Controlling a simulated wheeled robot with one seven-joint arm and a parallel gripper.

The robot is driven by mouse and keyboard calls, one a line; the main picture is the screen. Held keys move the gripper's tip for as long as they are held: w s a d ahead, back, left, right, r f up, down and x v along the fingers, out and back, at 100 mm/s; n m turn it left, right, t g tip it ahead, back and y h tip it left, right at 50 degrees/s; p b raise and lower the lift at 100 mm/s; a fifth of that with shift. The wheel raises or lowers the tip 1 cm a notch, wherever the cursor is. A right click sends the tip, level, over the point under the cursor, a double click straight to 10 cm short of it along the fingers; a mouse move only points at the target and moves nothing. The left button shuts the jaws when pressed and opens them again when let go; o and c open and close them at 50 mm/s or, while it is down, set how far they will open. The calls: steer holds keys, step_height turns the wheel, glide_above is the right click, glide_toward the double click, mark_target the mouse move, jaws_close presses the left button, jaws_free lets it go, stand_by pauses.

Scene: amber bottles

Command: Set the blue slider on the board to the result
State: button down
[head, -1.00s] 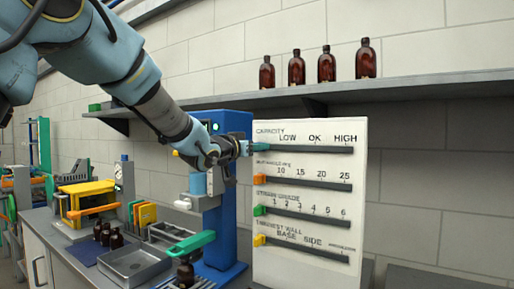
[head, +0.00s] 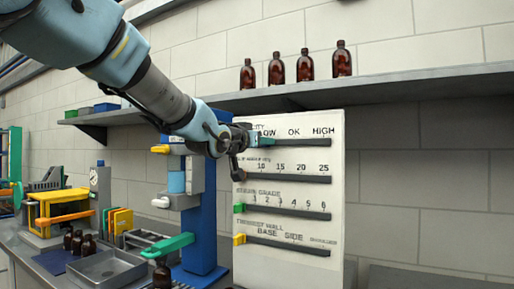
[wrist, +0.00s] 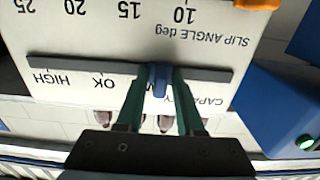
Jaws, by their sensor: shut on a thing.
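The white board (head: 290,262) stands upright and carries several dark horizontal rails. The blue slider (wrist: 158,80) is on the top rail, marked CAPACITY with LOW, OK and HIGH. My gripper (wrist: 158,78) is shut on it, one green finger on each side. The slider is hard to make out in the head view.
A blue column (head: 205,220) stands close left of the board. Amber bottles (head: 305,67) stand on the shelf (head: 420,85) above.

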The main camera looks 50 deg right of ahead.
steer(key=c, duration=0.8)
jaws_free()
steer(key=shift+c, duration=0.2)
steer(key=b+v, duration=0.2)
steer(key=v, duration=0.8)
steer(key=shift+a+b, duration=0.35)
